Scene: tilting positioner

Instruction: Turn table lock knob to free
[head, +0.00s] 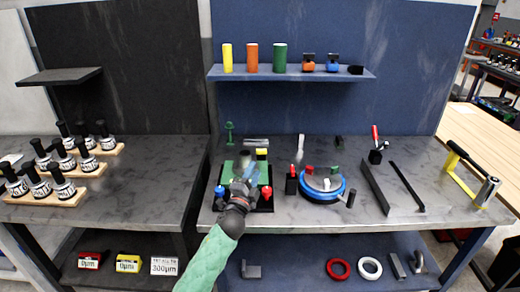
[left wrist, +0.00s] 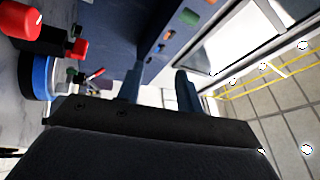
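A round table with a blue ring (head: 322,188) stands on the workbench right of centre. Small red (head: 309,170) and green (head: 336,170) parts sit on it, and a red-topped black post (head: 291,180) stands at its left. To its left is a black-based fixture with a green plate (head: 226,181), a blue knob (head: 220,191) and a red knob (head: 267,192). My left gripper (head: 248,168) is over this fixture and hides part of it. In the left wrist view its fingers (left wrist: 160,88) are apart with nothing between them. The blue ring (left wrist: 39,78) shows there at the left. I cannot tell which knob is the table lock. My right gripper is not in view.
A shelf (head: 290,73) with coloured cylinders hangs behind. Dark bars (head: 376,187) and a yellow-framed tool (head: 462,172) lie to the right. Wooden racks of black-topped bottles (head: 65,165) stand on the left bench. The bench's front right is mostly clear.

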